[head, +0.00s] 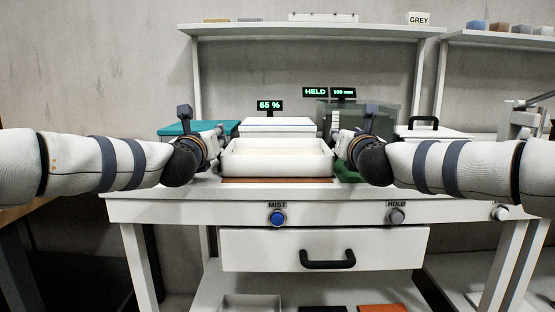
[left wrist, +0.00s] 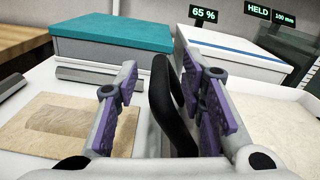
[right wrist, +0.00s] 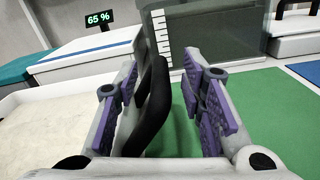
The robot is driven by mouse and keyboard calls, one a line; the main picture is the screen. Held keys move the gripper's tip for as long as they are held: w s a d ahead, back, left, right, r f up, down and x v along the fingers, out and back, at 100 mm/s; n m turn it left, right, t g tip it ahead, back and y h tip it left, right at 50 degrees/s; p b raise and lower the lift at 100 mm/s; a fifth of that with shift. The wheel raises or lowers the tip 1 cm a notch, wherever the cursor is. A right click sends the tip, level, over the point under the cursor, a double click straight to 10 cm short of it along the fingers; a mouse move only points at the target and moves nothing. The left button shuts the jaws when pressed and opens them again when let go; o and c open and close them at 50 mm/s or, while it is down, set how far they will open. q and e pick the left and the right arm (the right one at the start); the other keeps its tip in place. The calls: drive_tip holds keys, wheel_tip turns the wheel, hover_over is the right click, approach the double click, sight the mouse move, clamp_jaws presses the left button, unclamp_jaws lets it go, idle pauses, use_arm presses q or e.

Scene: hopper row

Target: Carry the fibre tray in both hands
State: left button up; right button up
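The fibre tray (head: 277,172) is a white, shallow, open box with pale content, standing level over a brown mat at the middle of the bench. A black handle is on each end. In the left wrist view, the left handle (left wrist: 165,100) stands between the spread purple-padded fingers of my left gripper (left wrist: 160,110), closer to the right finger. In the right wrist view, the other handle (right wrist: 154,105) stands between the spread fingers of my right gripper (right wrist: 160,110), closer to the left finger. Both grippers are open around the handles, with gaps showing.
Behind the tray are a teal-lidded box (head: 205,129), a white box (head: 278,126) under a "65 %" display, and a clear hopper (head: 375,117) near a "HELD" display. A green mat (right wrist: 250,105) lies right. MIST (head: 277,218) and HOLD (head: 396,216) buttons are on the bench front.

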use_arm(q)
drive_tip(key=shift+w, duration=0.15)
use_arm(e)
drive_tip(key=shift+w, duration=0.15)
use_arm(q)
clamp_jaws()
use_arm(e)
clamp_jaws()
use_arm(q)
drive_tip(key=shift+r, duration=0.15)
use_arm(e)
drive_tip(key=shift+d+r, duration=0.1)
